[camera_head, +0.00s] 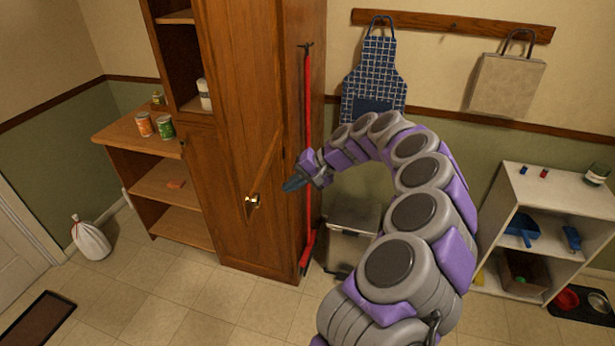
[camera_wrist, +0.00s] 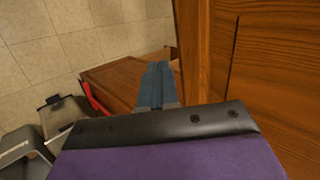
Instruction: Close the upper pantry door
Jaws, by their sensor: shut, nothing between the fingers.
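The upper pantry door (camera_head: 235,75) is a brown wooden panel on the tall cabinet. It appears to stand open, because shelves show in the upper opening to its left. A knob (camera_head: 252,200) shows near its lower end. In the wrist view a wood panel (camera_wrist: 275,60), apparently this door, fills the right side. My gripper (camera_head: 290,185) is shut and empty, just right of the knob and apart from it. In the wrist view its blue-grey fingers (camera_wrist: 155,85) are left of the panel's edge. I cannot tell whether they touch it.
A red-handled broom (camera_head: 307,150) stands at the cabinet's right side. A grey bin (camera_head: 352,222) is behind my arm. Cans (camera_head: 145,125) stand on the left counter. A white shelf (camera_head: 560,190) is at the right. The tiled floor (camera_head: 170,290) in front is mostly clear.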

